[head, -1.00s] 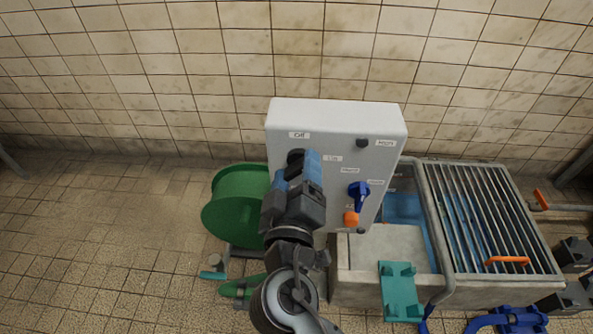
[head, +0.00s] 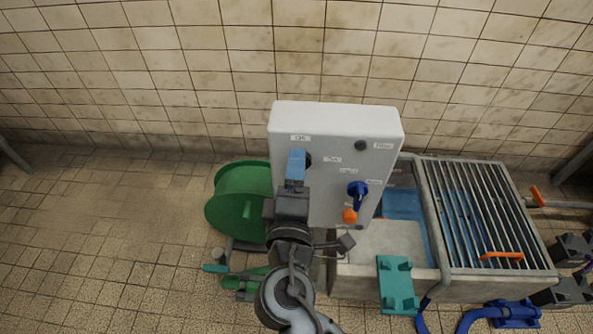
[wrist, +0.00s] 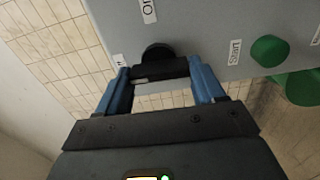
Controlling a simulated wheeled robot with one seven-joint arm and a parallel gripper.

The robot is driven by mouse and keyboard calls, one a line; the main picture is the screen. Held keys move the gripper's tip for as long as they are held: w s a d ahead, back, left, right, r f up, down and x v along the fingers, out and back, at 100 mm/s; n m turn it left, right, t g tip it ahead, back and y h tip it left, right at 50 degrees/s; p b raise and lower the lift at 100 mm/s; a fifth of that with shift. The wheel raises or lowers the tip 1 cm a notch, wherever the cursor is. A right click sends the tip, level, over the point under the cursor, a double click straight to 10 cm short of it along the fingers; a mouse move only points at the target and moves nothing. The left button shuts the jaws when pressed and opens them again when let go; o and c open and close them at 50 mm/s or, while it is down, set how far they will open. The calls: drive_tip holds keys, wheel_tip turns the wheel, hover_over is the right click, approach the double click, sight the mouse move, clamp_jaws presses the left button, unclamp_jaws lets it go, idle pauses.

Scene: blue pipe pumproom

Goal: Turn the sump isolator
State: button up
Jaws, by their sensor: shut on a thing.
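The isolator looks to be the black knob (wrist: 158,52) on the front of a grey box (head: 330,115). In the head view only a little of the knob (head: 308,160) shows beside my fingers. My gripper (wrist: 163,75) has its blue fingers on either side of the knob's dark bar-shaped handle (wrist: 162,68) and is shut on it. The head view shows my gripper (head: 297,160) at the box's left part. An "On" label (wrist: 148,10) sits above the knob in the wrist view. Another label (wrist: 119,60), partly hidden, is beside the left finger.
A blue lever (head: 357,190) with an orange end is on the box's right part. A green button (wrist: 270,50) is near a "Start" label. A green reel (head: 235,205) stands left of the box, a grated basin (head: 480,215) right. Floor at far left is clear.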

drive_tip(key=shift+a+r, duration=0.15)
idle(0.4)
drive_tip(key=o, duration=1)
drive_tip(key=shift+o, duration=0.2)
drive_tip(key=s, duration=0.7)
drive_tip(key=shift+s+b, duration=0.35)
drive_tip(key=shift+b, duration=0.05)
drive_tip(key=shift+f, duration=0.2)
